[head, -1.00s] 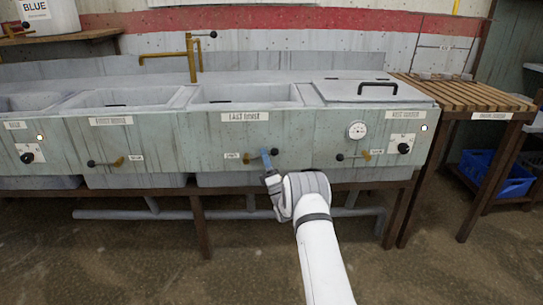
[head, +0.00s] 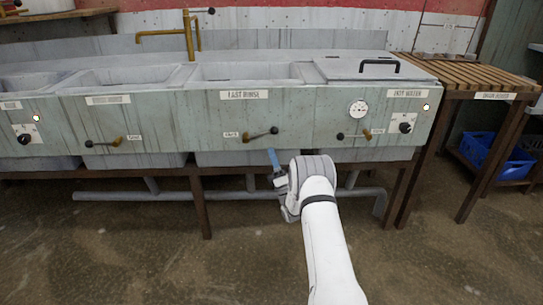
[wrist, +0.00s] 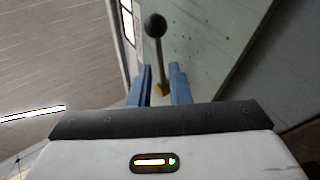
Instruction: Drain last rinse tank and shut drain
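The last rinse tank (head: 222,82) is the grey basin behind the "LAST RINSE" label (head: 244,94). I cannot tell its water level. On the front panel below, its drain lever (head: 262,134) has a brass pivot at the left and a black knob at the right, tilted slightly up. My gripper (head: 273,158) is just below this lever, apart from it in the head view. In the wrist view, the two blue fingers (wrist: 162,80) stand apart, with the lever (wrist: 158,52) seen in line with the gap between them. The gripper holds nothing visible.
Similar levers are left (head: 105,142) and right (head: 354,135) on the panel. A lidded hot tank (head: 355,67) is at right, beside a slatted wooden drainboard (head: 470,77). A grey pipe (head: 110,196) runs below the tanks. The floor in front is clear.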

